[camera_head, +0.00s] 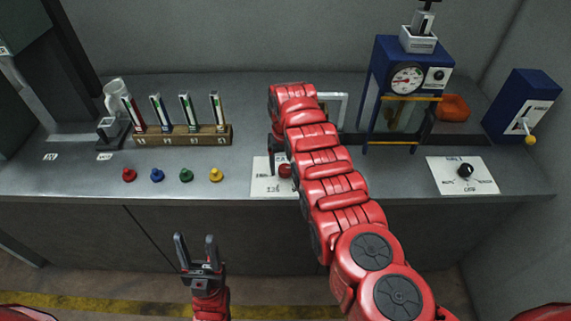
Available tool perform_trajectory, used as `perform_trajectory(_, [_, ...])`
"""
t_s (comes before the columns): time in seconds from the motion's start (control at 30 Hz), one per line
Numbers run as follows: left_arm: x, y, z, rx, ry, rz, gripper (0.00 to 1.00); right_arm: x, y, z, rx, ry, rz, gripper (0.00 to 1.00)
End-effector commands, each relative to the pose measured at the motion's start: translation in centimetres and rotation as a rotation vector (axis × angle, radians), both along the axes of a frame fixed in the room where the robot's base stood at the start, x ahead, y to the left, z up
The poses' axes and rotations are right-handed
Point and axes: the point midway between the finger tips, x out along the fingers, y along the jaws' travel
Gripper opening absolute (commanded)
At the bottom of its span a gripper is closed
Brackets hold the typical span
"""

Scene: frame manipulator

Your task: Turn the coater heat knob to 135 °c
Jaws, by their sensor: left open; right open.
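A white plate (263,185) with small printed marks lies on the counter, partly covered by my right arm. A red knob (285,171) sits on it; its pointer direction is too small to tell. A second white plate (482,176) at the right carries a black knob (465,171). The lettering on both plates is too small to read surely. My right gripper (277,163) is open and points down at the red knob, largely hidden by its own arm; I cannot tell whether it touches. My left gripper (196,243) is open and empty in front of the counter.
A wooden rack (183,135) with several coloured tubes stands at the left, behind several coloured pegs (186,175). A blue gauge machine (385,62) and a blue lever box (520,100) stand at the right. The front strip of counter between the two plates is mostly clear.

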Motion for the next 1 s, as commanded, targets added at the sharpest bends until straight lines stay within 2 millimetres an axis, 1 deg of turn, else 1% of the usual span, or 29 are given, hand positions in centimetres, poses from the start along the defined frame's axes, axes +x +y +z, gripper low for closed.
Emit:
perform_trajectory(0.23, [0.0, 0.0, 0.0, 0.0, 0.0, 0.0, 0.54, 0.01, -0.04, -0.05, 0.0, 0.0, -0.001, 0.81])
perform_trajectory(0.37, [0.0, 0.0, 0.0, 0.0, 0.0, 0.0, 0.54, 0.01, -0.04, -0.04, 0.0, 0.0, -0.001, 0.57])
perform_trajectory(0.4, [0.0, 0.0, -0.01, 0.0, 0.0, 0.0, 0.54, 0.01, -0.05, -0.04, 0.0, 0.0, -0.001, 0.5])
perform_trajectory(0.47, [-0.01, 0.0, 0.0, 0.0, 0.0, 0.0, 0.54, 0.01, -0.05, -0.03, 0.0, 0.0, -0.001, 0.39])
perform_trajectory(0.5, [0.0, 0.0, 0.0, 0.0, 0.0, 0.0, 0.54, 0.01, -0.04, -0.03, 0.0, 0.0, -0.001, 0.32])
perform_trajectory(0.57, [0.0, 0.0, 0.0, 0.0, 0.0, 0.0, 0.54, 0.01, -0.04, -0.03, 0.0, 0.0, -0.001, 0.21])
perform_trajectory(0.6, [0.0, 0.0, 0.0, 0.0, 0.0, 0.0, 0.54, 0.01, -0.04, -0.03, 0.0, 0.0, -0.001, 0.14])
perform_trajectory(0.67, [0.0, 0.0, 0.0, 0.0, 0.0, 0.0, 0.54, 0.01, -0.04, -0.02, 0.0, 0.0, -0.001, 0.03])
perform_trajectory(0.7, [-0.01, 0.0, 0.0, 0.0, 0.0, 0.0, 0.54, 0.01, -0.04, -0.02, 0.0, 0.0, -0.001, 0.0])
perform_trajectory(1.0, [0.0, 0.0, -0.36, 0.0, 0.0, 0.0, 0.54, 0.02, -0.03, -0.11, 0.0, 0.0, -0.036, 0.0])
